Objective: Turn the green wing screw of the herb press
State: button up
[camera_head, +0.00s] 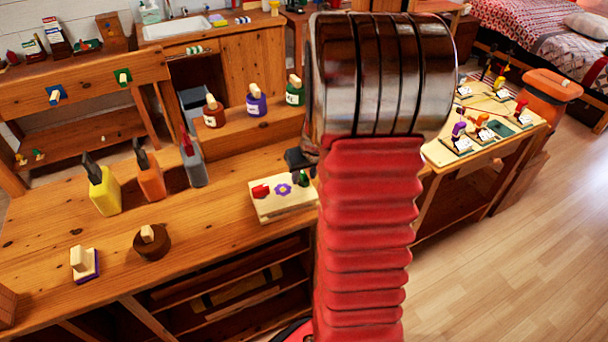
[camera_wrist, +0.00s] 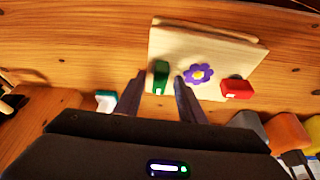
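The herb press (camera_head: 285,208) is a pale wooden block on the workbench, with a purple flower (camera_wrist: 199,74) on its top. Its green wing screw (camera_wrist: 161,77) and red wing screw (camera_wrist: 237,88) stand at two corners in the wrist view. In the head view the green wing screw (camera_head: 303,178) is partly hidden by my gripper (camera_head: 301,172). My gripper (camera_wrist: 160,78) has its dark fingers apart, one on each side of the green screw. A small gap shows on the screw's left; contact on the right is unclear.
On the bench, yellow (camera_head: 105,193), orange (camera_head: 150,178) and grey (camera_head: 194,166) bottles stand left of the press. A round brown block (camera_head: 152,242) sits nearer the front. A raised shelf with small bottles (camera_head: 257,105) is behind.

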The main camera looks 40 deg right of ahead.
jog(key=shift+c, duration=0.5)
grip_shut()
jog(key=shift+w+a+m+h, duration=0.1)
jog(key=shift+m+h, duration=0.2)
jog(key=shift+m, duration=0.5)
jog(key=shift+m+g+h, duration=0.3)
jog(key=shift+m+h, duration=0.1)
jog(key=shift+m, duration=0.7)
jog(key=shift+w+a+m+g+h, duration=0.1)
jog(key=shift+m+g+h, duration=0.25)
jog(key=shift+m, duration=0.9)
jog(key=shift+w+a+m+g+h, duration=0.1)
jog(key=shift+m+g+h, duration=0.25)
jog(key=shift+m, duration=0.9)
jog(key=m+g, duration=0.1)
jog(key=m, duration=0.2)
jog(key=shift+w+m+g, duration=0.15)
jog(key=shift+m+g, duration=1.05)
jog(key=shift+m, duration=1.4)
